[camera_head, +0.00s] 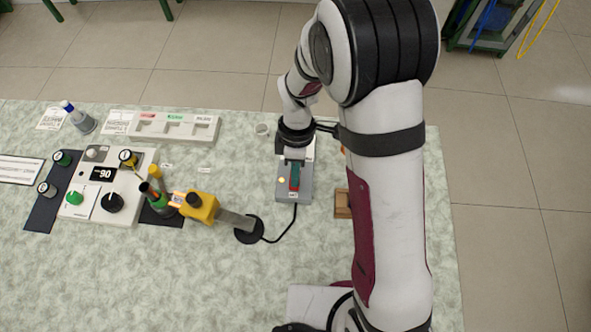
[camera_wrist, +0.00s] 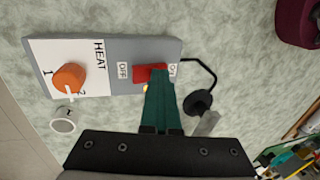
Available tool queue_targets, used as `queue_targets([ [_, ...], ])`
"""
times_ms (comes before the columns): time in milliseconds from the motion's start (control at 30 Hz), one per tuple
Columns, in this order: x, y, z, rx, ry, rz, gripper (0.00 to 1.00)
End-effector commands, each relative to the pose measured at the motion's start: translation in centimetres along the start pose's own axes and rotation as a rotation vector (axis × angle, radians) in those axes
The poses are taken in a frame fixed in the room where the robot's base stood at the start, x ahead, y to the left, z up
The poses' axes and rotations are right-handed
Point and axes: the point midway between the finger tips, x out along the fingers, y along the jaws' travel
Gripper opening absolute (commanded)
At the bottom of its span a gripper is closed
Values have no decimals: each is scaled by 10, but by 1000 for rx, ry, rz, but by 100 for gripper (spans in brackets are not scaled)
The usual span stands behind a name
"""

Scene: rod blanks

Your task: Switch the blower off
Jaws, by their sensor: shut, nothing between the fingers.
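The grey control box (camera_wrist: 150,52) carries a red rocker switch (camera_wrist: 148,73) between labels OFF and ON, and an orange HEAT dial (camera_wrist: 68,78) on a white panel. My gripper (camera_wrist: 157,74) is shut and empty. Its green fingertips are at the rocker, over its ON-side part and covering some of it; I cannot tell whether they press it. In the head view the box (camera_head: 280,194) lies under my gripper (camera_head: 294,186), with a lit yellow lamp (camera_head: 281,180) beside the fingers. The yellow blower (camera_head: 203,208) stands left on a black round base (camera_head: 248,230), with an orange glow at its nozzle.
A black cable (camera_head: 285,229) joins the box to the blower base. Left are a panel with knobs (camera_head: 100,185), a white compartment tray (camera_head: 174,128) and a bottle (camera_head: 80,118). A small wooden block (camera_head: 342,205) lies right of the box.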

Motion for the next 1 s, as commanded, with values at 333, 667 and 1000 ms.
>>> queue_targets([
  [333,5,3,0,-6,-3,-5,0],
  [667,0,17,0,-8,-3,1,0],
  [1000,-14,16,0,-2,-1,-3,0],
])
